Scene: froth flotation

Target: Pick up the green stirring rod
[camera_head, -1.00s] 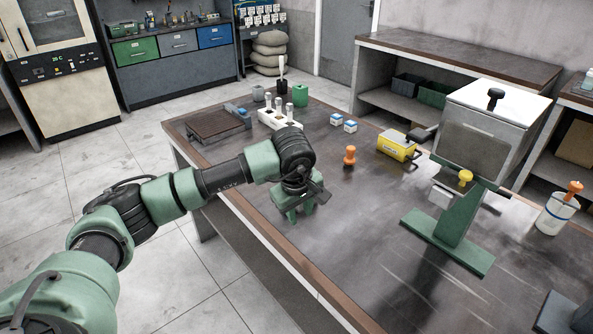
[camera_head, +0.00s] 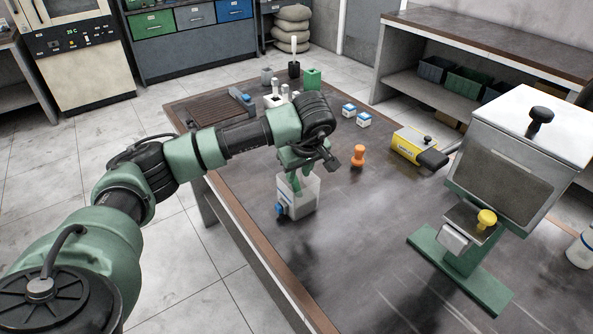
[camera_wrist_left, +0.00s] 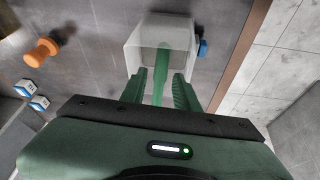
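The green stirring rod (camera_wrist_left: 161,72) shows in the left wrist view between my left gripper's fingers, with its far part inside a translucent white container (camera_wrist_left: 178,32). My left gripper (camera_wrist_left: 160,90) is open, with a gap on each side of the rod. In the head view the left gripper (camera_head: 296,182) points down at the container (camera_head: 303,197), which has a blue fitting low on its side. The rod cannot be told apart from the green fingers there. My right gripper is not in view.
An orange stopper-shaped object (camera_head: 358,156), two small blue-white boxes (camera_head: 356,115) and a yellow device (camera_head: 412,144) stand farther back. A green-footed machine (camera_head: 470,270) stands at the right. The table's brown edge (camera_head: 250,238) runs close left of the container.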

